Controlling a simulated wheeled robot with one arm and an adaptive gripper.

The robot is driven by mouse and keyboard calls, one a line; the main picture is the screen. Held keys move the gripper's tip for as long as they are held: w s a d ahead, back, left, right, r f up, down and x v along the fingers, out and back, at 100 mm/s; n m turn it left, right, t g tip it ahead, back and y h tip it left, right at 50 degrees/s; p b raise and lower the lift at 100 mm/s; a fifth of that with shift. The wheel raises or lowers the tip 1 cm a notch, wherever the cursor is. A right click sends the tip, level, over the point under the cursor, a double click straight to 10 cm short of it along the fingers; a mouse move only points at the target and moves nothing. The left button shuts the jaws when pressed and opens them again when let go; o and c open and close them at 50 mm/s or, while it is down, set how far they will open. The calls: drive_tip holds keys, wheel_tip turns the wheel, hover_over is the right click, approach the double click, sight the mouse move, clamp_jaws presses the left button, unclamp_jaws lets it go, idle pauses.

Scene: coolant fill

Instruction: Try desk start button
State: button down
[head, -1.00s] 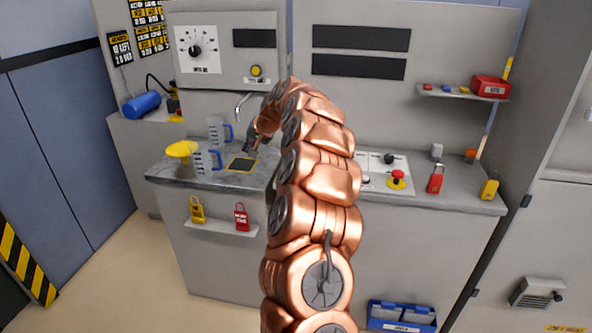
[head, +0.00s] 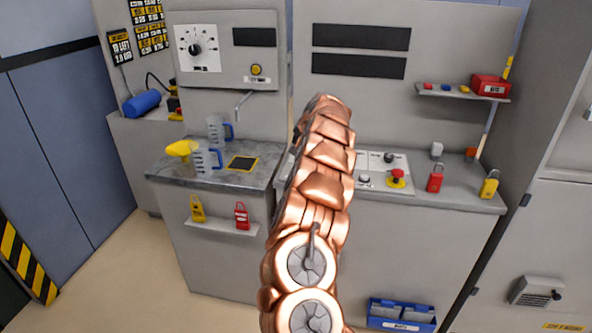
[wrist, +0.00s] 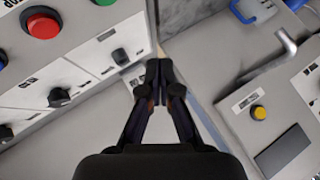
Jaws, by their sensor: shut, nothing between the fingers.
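My gripper (wrist: 158,78) is shut and empty in the wrist view, its fingertips together. In the head view my own arm hides it. To its left in the wrist view is a control panel (wrist: 85,68) with a green button (wrist: 104,2) cut off at the top edge, a large red button (wrist: 42,25) and black knobs (wrist: 59,97). The fingertips appear beside this panel's edge, apart from the buttons. Which button is the desk start button cannot be read. The desk panel (head: 373,186) with a red mushroom button (head: 397,175) is partly behind my arm in the head view.
A metal spout (head: 240,104) hangs below a dial box (head: 228,71) with a yellow button (head: 257,70). Clear jugs (head: 205,160) and a yellow funnel (head: 181,148) stand on the left counter. Red (head: 435,181) and yellow (head: 489,187) padlocks are on the right.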

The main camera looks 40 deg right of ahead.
wheel_tip(320, 180, down, 8)
drive_tip(key=b, duration=0.3)
drive_tip(key=shift+r, duration=0.15)
drive_tip(key=shift+f+b, duration=0.3)
drive_tip(key=shift+f, duration=0.2)
drive_tip(key=shift+f, duration=0.1)
idle(1.0)
drive_tip(key=shift+f+b, duration=0.35)
drive_tip(key=shift+b, duration=0.05)
drive_tip(key=shift+f+b, duration=0.45)
drive_tip(key=shift+f, duration=0.05)
idle(0.8)
drive_tip(key=shift+r, duration=0.1)
idle(0.4)
drive_tip(key=shift+r+p, duration=0.35)
drive_tip(key=shift+r, duration=0.5)
drive_tip(key=shift+r+p, duration=0.85)
drive_tip(key=shift+r, duration=1.65)
